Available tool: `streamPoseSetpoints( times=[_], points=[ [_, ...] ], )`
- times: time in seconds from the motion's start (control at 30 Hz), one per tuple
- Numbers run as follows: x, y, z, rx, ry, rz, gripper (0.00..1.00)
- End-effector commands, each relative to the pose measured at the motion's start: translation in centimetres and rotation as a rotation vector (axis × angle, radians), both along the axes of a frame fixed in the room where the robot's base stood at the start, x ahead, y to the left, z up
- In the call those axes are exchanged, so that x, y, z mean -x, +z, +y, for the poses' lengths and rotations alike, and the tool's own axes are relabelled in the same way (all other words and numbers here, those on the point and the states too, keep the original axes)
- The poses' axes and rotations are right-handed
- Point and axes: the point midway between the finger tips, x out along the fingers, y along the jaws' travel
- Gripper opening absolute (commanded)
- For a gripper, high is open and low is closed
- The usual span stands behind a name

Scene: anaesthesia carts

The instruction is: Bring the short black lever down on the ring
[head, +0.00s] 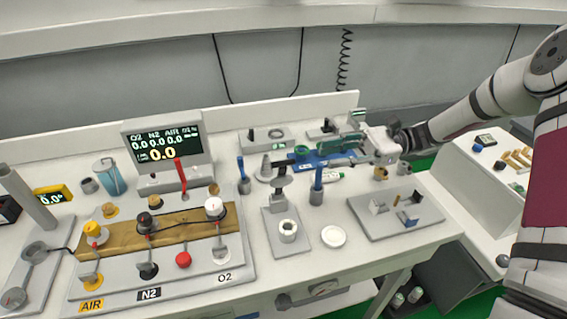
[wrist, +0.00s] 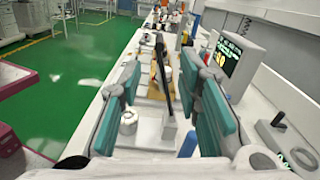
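A small press-like stand with a grey base plate (head: 305,236) is near the middle of the table. A thick white ring (head: 288,231) sits on the plate; it also shows in the wrist view (wrist: 128,122). A short black lever (head: 280,180) stands up at the back of the plate. In the wrist view the black lever (wrist: 163,75) is upright between my teal fingers. My gripper (head: 328,150) is open and empty, behind and to the right of the stand in the head view. Whether a finger touches the lever cannot be told.
Blue-handled tools (head: 317,182) stand beside the stand. A white disc (head: 332,237) and a grey fixture plate (head: 395,218) lie to the right. A gas panel with a display (head: 163,143) is at left. Another grey plate with a ring (head: 265,139) is behind.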

Motion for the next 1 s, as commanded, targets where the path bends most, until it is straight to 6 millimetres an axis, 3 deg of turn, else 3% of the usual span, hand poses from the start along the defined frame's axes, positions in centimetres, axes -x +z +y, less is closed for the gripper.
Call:
streamPoseSetpoints(
  times=[0.5, 0.7, 1.0],
  points=[
    [2.8, 0.1, 9.2, 0.002, 0.003, -0.001, 0.31],
    [3.3, 0.0, 10.9, 0.002, 0.002, -0.001, 0.31],
    [3.3, 0.0, 11.3, 0.003, 0.001, -0.002, 0.31]
  ],
)
